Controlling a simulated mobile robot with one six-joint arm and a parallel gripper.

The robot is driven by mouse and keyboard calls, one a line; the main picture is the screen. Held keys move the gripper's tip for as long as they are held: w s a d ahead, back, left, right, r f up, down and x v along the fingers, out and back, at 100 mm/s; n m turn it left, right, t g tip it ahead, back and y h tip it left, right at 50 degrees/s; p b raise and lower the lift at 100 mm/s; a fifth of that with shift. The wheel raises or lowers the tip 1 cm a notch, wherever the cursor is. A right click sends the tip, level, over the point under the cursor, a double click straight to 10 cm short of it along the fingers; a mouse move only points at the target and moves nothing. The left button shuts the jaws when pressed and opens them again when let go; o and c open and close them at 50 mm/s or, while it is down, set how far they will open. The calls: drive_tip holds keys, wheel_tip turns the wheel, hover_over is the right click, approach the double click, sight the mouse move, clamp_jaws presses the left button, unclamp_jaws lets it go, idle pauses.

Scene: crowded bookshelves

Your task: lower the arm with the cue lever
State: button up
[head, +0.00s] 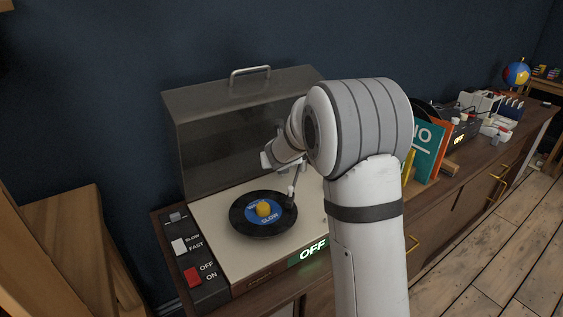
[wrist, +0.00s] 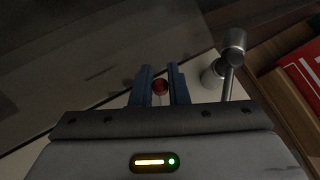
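The turntable (head: 225,248) has a dark record (head: 247,228) with a blue label and a yellow centre piece. The thin tonearm (head: 296,177) reaches to the record's right edge; I cannot tell whether its tip touches the record. The red-tipped cue lever (wrist: 160,87) stands between my gripper's two blue fingers (wrist: 161,74) in the wrist view. The fingers look closed against the red knob. The tonearm's metal pivot (wrist: 233,41) is just right of the fingers. In the head view, my arm hides the cue lever and most of the gripper.
The smoky lid (head: 235,130) stands open behind the turntable. At left are a speed switch (head: 180,246) and a red power switch (head: 193,277); the display (head: 312,251) reads OFF. Upright record sleeves (head: 427,150) stand right of the turntable, close to my arm.

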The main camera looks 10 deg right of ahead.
drive_tip(key=o, duration=0.3)
drive_tip(key=p+v, duration=0.2)
drive_tip(key=v, duration=0.6)
drive_tip(key=shift+f, duration=0.1)
drive_tip(key=shift+o, duration=0.4)
